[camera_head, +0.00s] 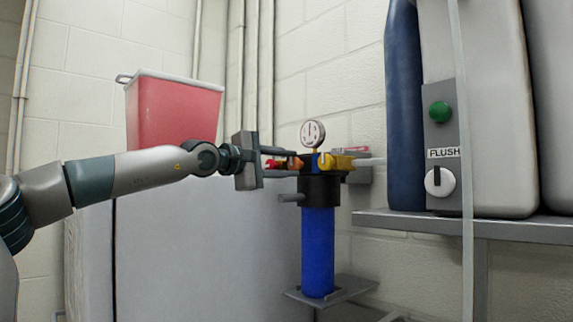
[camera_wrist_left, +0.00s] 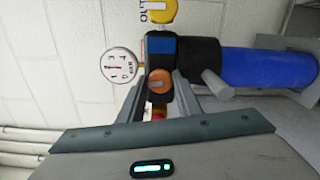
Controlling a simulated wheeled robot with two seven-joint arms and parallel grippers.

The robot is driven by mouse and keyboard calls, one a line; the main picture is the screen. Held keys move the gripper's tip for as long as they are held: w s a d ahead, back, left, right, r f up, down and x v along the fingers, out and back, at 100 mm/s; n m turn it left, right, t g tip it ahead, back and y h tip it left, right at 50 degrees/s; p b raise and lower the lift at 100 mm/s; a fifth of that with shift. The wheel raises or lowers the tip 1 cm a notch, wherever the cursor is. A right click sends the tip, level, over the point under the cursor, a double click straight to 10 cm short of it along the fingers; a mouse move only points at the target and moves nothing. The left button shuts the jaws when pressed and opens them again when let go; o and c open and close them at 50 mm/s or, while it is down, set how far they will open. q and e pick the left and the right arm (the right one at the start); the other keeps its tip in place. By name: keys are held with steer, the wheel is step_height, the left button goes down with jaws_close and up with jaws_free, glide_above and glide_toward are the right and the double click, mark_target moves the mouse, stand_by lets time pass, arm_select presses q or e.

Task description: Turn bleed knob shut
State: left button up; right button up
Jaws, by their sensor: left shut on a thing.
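The filter unit has a black head (camera_head: 320,187) over a blue housing (camera_head: 318,250). A small orange knob (camera_wrist_left: 159,81) shows on the head's near side in the left wrist view, with a slot mark across its face. My left gripper (camera_head: 291,164) reaches in from the left, its fingers shut around this knob. A red part (camera_wrist_left: 158,114) shows between the fingers, nearer the palm, partly hidden. A yellow handle (camera_head: 338,161) sits on the far right side of the head. My right gripper is not in view.
A round pressure gauge (camera_head: 313,134) stands on top, close to my fingers. A red bin (camera_head: 177,112) sits on a grey cabinet (camera_head: 200,250) behind my arm. At right, a shelf (camera_head: 480,225) carries a unit with a green button (camera_head: 440,112) and FLUSH dial (camera_head: 439,181).

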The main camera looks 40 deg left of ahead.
arm_select(q)
steer(key=shift+m, duration=0.9)
steer(key=shift+f, duration=0.1)
steer(key=o, duration=1)
steer(key=shift+s, duration=0.1)
